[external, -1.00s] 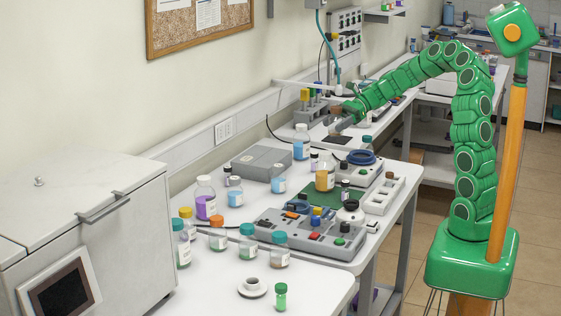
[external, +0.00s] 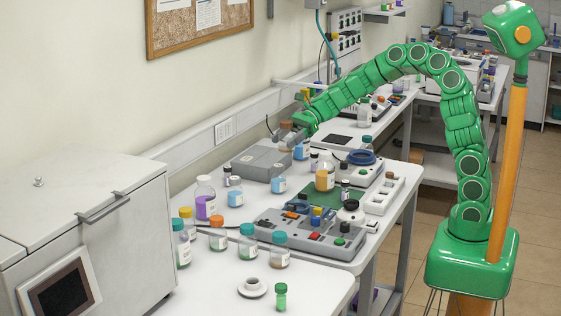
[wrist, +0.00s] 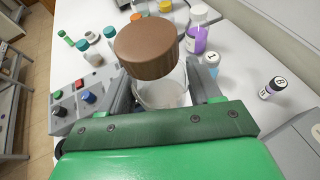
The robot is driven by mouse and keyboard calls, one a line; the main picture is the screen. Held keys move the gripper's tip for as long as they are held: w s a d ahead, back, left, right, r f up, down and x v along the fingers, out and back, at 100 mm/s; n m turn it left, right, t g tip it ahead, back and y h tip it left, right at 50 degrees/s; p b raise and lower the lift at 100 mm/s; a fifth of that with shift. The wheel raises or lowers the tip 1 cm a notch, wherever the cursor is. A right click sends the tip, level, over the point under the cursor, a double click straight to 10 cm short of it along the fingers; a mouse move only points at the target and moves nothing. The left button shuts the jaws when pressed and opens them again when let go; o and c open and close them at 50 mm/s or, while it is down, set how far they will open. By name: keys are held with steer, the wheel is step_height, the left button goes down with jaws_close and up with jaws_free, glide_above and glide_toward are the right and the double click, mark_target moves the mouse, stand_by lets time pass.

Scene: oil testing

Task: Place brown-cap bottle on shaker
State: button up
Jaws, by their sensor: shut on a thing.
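The brown-cap bottle is in my gripper (wrist: 163,84). Its wide brown cap (wrist: 147,46) and clear body (wrist: 165,92) show in the wrist view, with a finger on each side of the body. In the external view my gripper (external: 292,133) is above the back of the bench, close to a blue-liquid bottle (external: 301,151) and a flat grey box (external: 262,163); the held bottle is small there and partly hidden. A grey device with a blue ring (external: 362,157) stands to the right. I cannot tell which device is the shaker.
A grey control panel with coloured buttons (external: 300,232) lies mid-bench by a green mat (external: 318,194). A purple bottle (external: 205,205), an amber bottle (external: 324,177) and several capped bottles stand around. A large white machine (external: 95,225) fills the left.

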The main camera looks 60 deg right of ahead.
steer(key=s+a+n+g, duration=0.1)
steer(key=s+a, duration=0.1)
steer(key=a, duration=1.3)
steer(key=s+a+n+g, duration=0.1)
steer(key=s+a+g, duration=0.1)
steer(key=a, duration=1.2)
steer(key=s+a+n+g+y, duration=0.1)
steer(key=s+a, duration=0.7)
steer(key=a, duration=0.3)
steer(key=s+a+n+g, duration=0.1)
steer(key=s+a, duration=0.7)
steer(key=a, duration=0.4)
steer(key=w+a+f, duration=0.2)
steer(key=a+f, duration=0.1)
steer(key=f, duration=0.1)
steer(key=w+a+f, duration=0.3)
steer(key=f, duration=0.2)
steer(key=w+a+f, duration=0.3)
steer(key=f, duration=0.1)
steer(key=shift+a+f, duration=0.3)
steer(key=shift+f, duration=0.1)
steer(key=shift+w+a+f, duration=0.4)
steer(key=shift+a+f, duration=0.2)
steer(key=shift+f, duration=1.75)
steer(key=shift+f, duration=0.1)
